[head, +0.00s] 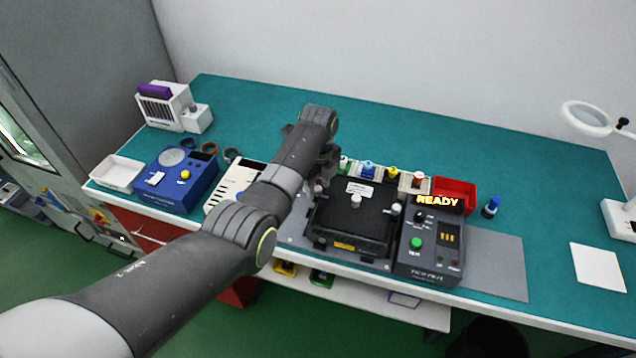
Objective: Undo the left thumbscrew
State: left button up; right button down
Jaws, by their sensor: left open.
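A black test fixture (350,222) with a flat lid sits near the table's front edge, joined on its right by a grey tester (428,247) showing a lit READY sign. Pale knobs stand on the fixture: one at its middle (356,202), one at its right side (397,208) and a small one at its left edge (318,188). My left gripper (323,178) is open and points down at the fixture's left edge, close to the left knob. The arm partly hides this area, so I cannot tell whether the fingers touch the knob. My right gripper is out of view.
Several small coloured-cap bottles (368,170) stand behind the fixture beside a red bin (455,192). A blue device (176,180) and a white tray (117,172) are at left. A grey mat (495,265) lies at right. The teal table behind is mostly free.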

pick_arm(q)
grip_shut()
